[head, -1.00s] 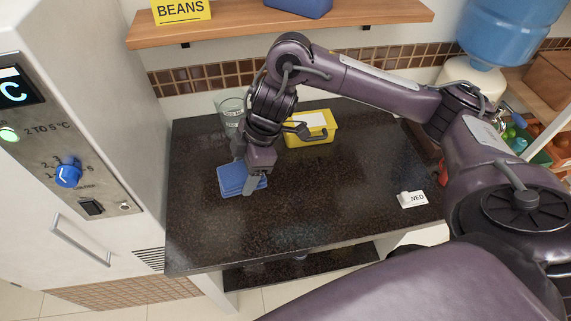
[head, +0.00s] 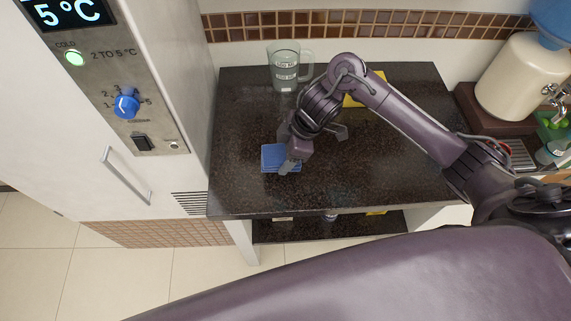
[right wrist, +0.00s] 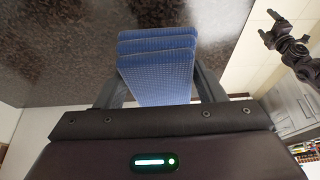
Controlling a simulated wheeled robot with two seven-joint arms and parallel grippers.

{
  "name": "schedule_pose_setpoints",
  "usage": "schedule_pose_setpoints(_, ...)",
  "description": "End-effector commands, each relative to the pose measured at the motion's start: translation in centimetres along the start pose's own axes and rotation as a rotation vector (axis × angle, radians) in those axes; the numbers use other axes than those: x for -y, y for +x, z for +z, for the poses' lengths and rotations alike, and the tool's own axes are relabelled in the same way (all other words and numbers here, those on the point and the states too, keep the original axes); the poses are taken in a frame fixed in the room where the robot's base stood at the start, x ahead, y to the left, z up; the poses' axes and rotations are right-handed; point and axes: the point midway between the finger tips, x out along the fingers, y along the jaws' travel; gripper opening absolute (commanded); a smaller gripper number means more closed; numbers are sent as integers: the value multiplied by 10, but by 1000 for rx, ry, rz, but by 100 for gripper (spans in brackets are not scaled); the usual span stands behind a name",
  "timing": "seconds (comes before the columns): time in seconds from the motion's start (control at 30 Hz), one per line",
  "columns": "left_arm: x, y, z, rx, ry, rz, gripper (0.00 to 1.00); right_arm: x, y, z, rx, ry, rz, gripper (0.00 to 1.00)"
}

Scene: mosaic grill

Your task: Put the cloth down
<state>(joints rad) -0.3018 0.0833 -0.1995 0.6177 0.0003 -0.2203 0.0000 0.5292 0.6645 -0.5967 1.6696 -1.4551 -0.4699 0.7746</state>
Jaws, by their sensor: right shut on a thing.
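The blue folded cloth (head: 276,158) is at the left part of the dark countertop (head: 370,170). My right gripper (head: 288,168) is shut on the cloth, with its fingers pointing down towards the counter. In the right wrist view the cloth (right wrist: 158,65) shows as several stacked folds between the two fingers, with the dark counter beyond it. The cloth is at or very near the counter surface; I cannot tell whether it touches.
A glass jug (head: 286,70) stands at the counter's back left. A yellow container (head: 377,78) is partly hidden behind my right arm. The counter's front right is clear.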

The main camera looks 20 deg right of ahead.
Motion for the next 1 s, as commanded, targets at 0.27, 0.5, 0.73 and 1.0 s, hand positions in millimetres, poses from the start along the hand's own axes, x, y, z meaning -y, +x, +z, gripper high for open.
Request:
schedule_pose_setpoints(0.27,3,-4,-3,-4,-2,-4,81,1,28,12,2,2,-3,42)
schedule_pose_setpoints(0.5,-2,-5,-5,-6,-3,3,81,-1,48,20,1,0,2,42)
schedule_pose_setpoints(0.73,-5,-4,-5,-7,0,7,81,-1,48,20,1,-1,2,42)
schedule_pose_setpoints(1.0,-5,-4,-5,-7,0,7,81,-1,51,22,1,-1,2,83)
